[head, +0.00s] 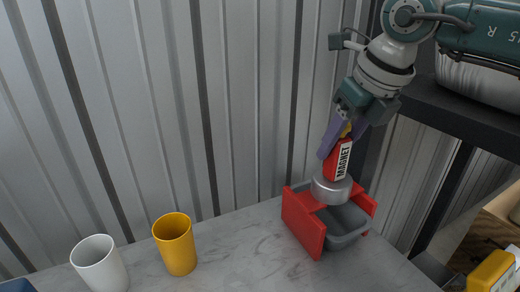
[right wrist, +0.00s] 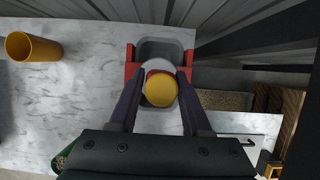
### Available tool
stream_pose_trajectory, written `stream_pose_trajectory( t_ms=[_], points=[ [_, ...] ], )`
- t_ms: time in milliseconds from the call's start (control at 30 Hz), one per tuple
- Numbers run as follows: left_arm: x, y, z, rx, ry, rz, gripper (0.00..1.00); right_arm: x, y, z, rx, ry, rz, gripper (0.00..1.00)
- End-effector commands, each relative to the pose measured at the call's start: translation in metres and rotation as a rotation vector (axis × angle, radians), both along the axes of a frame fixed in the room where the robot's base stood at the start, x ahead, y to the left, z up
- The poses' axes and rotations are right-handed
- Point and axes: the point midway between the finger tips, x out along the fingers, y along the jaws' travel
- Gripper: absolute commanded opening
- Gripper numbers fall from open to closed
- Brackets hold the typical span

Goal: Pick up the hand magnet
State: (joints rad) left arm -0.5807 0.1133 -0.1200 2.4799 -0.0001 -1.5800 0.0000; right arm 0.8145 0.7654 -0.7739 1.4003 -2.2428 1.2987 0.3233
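The hand magnet (head: 338,160) has a red handle with a white MAGNET label, a yellow top and a silver disc at its foot. It is upright over a grey bin (head: 349,235) with red sides. I cannot tell whether the disc touches the bin. My right gripper (head: 342,143) comes from above, its purple fingers close against both sides of the handle. In the right wrist view, the yellow top (right wrist: 160,90) sits between the fingers of the right gripper (right wrist: 160,74). My left gripper is not in view.
A yellow cup (head: 175,245) and a white cup (head: 100,266) stand left on the grey marbled table (head: 235,250). A corrugated wall is close behind. A dark shelf (head: 440,105) is at the right. The table between yellow cup and bin is clear.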

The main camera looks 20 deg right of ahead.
Motion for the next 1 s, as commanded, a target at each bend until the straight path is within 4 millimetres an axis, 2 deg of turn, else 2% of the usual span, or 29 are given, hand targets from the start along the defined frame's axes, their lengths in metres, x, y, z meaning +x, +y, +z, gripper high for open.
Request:
stream_pose_trajectory(
  t_ms=[67, 400, 1000],
  points=[
    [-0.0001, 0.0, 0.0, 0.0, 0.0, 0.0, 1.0, -0.0001, -0.0001, -0.0002, 0.0, 0.0, 0.0, 0.38],
    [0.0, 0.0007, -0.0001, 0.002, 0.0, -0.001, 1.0, -0.0002, -0.0001, -0.0003, 0.0, 0.0, 0.0, 0.0],
    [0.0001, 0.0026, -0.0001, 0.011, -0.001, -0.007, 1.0, -0.0002, -0.0001, -0.0004, 0.0, 0.001, 0.0, 0.0]
  ],
)
